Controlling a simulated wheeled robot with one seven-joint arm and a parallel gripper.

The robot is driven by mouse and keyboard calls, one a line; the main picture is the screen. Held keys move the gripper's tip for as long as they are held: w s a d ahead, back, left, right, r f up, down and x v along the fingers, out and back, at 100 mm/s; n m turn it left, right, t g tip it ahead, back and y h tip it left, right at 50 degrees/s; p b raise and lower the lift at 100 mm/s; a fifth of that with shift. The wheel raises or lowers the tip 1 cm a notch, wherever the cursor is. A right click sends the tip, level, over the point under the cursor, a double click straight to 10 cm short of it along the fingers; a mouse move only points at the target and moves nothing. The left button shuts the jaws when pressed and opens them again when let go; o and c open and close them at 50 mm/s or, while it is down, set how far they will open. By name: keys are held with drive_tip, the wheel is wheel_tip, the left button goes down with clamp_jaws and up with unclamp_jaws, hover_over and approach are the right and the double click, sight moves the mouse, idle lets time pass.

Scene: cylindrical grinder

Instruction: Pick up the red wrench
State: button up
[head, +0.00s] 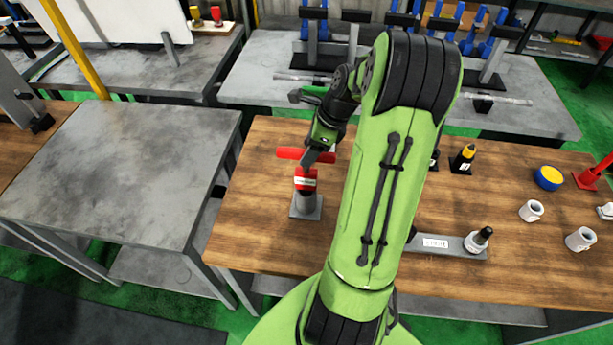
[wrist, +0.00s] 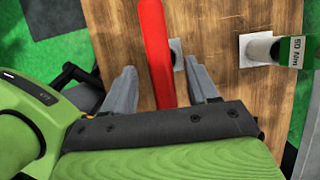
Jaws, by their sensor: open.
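The red wrench (wrist: 155,45) shows in the wrist view as a long red bar running from the top edge down between my gripper's two fingers. In the head view a red bar (head: 290,153) shows beside my gripper (head: 309,160), above a red labelled block (head: 305,181) on a grey stand (head: 306,208). My gripper also shows in the wrist view (wrist: 163,88). It is open, with a grey finger on each side of the red bar and a visible gap on both sides. The lower end of the bar is hidden behind the gripper body.
A green-labelled tool (wrist: 290,50) marked 50 Nm stands right of the fingers in the wrist view. The wooden table (head: 245,230) also bears a grey labelled holder (head: 432,243), white cylinders (head: 580,239) and a yellow-and-blue round object (head: 548,178). A bare grey table (head: 120,170) stands left.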

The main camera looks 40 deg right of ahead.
drive_tip(key=x, duration=0.2)
drive_tip(key=shift+w+f, duration=0.25)
drive_tip(key=shift+s+r, duration=0.1)
drive_tip(key=shift+s, duration=0.05)
drive_tip(key=shift+c, duration=0.9)
clamp_jaws()
